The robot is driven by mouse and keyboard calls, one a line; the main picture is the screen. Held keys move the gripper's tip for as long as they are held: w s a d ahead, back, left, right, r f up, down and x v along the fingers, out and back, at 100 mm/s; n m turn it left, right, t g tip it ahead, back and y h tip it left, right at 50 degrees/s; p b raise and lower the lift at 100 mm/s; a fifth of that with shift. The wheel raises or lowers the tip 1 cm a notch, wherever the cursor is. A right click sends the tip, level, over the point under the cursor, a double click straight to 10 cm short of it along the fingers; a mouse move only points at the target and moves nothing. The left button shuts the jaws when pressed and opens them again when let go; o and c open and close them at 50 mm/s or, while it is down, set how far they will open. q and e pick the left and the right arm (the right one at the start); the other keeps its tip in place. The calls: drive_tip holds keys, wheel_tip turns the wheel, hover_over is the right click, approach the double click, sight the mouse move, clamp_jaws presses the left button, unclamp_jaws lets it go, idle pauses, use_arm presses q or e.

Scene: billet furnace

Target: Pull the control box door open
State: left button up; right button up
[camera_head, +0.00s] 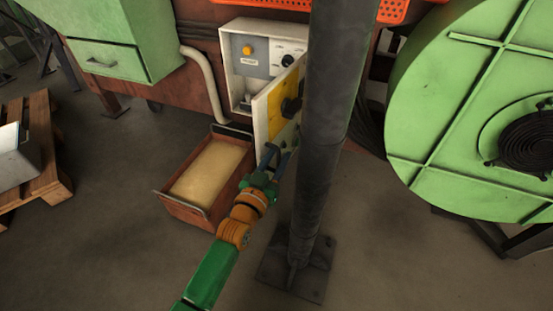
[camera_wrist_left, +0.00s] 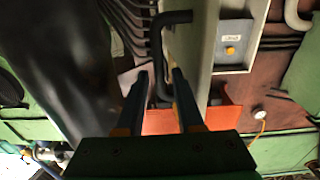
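The control box (camera_head: 239,64) is a pale wall cabinet at the top centre of the head view. Its door (camera_head: 262,119) stands partly open, swung out toward me, with a yellow panel and dark knobs. The left wrist view shows the door edge-on (camera_wrist_left: 205,50) and a dark bent handle (camera_wrist_left: 156,45). My left gripper (camera_head: 275,152) is at the door's lower part. In the wrist view its fingers (camera_wrist_left: 160,72) are apart, with the handle's lower end appearing between them; contact cannot be told. My right gripper is not in view.
A thick dark post (camera_head: 329,130) stands just right of the door and hides part of it. A rusty open bin (camera_head: 178,209) is on the floor below the box. A large green round housing (camera_head: 440,110) is at the right.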

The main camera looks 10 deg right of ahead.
use_arm(q)
drive_tip(key=shift+f, duration=0.15)
drive_tip(key=shift+s+a, duration=0.1)
drive_tip(key=shift+s, duration=0.15)
drive_tip(key=p+v, duration=0.2)
drive_tip(key=v, duration=0.4)
drive_tip(key=shift+s+a+p, duration=0.15)
drive_tip(key=shift+s+p, duration=0.1)
drive_tip(key=shift+p, duration=0.1)
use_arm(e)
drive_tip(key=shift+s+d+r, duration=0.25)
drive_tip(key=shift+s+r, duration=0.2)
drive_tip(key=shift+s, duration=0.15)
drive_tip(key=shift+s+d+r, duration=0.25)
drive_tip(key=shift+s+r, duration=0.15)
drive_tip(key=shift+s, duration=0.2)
